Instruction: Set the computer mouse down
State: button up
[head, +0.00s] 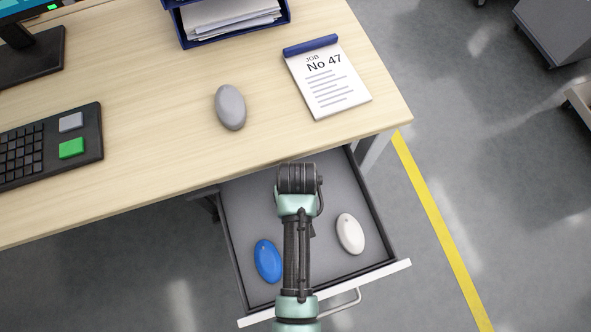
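A grey computer mouse (230,107) lies on the wooden desk (150,150), between the keyboard and the notepad. A blue mouse (268,261) and a white mouse (350,234) lie apart in the open drawer (240,215) below the desk edge, one on each side of my arm. My arm reaches up from the bottom of the picture over the drawer to near the desk's front edge. My gripper's fingers do not show, and I cannot see whether they hold anything. My arm covers the middle strip of the drawer.
A black keyboard (50,145) and part of a monitor (33,55) are at the left. A blue paper tray (187,38) stands at the back. A notepad reading "JOB No 47" (328,80) lies near the right corner. The desk around the grey mouse is clear.

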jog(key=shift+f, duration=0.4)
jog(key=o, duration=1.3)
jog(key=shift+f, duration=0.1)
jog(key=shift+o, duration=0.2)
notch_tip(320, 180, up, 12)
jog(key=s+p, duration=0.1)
jog(key=p, duration=0.3)
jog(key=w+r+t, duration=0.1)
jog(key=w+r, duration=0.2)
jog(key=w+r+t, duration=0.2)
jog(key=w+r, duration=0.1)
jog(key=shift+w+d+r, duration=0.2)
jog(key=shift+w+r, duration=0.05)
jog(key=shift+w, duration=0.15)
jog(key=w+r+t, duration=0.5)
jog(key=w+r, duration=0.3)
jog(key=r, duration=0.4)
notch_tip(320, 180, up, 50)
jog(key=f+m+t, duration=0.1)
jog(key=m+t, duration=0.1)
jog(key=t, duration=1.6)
send_over(296, 146)
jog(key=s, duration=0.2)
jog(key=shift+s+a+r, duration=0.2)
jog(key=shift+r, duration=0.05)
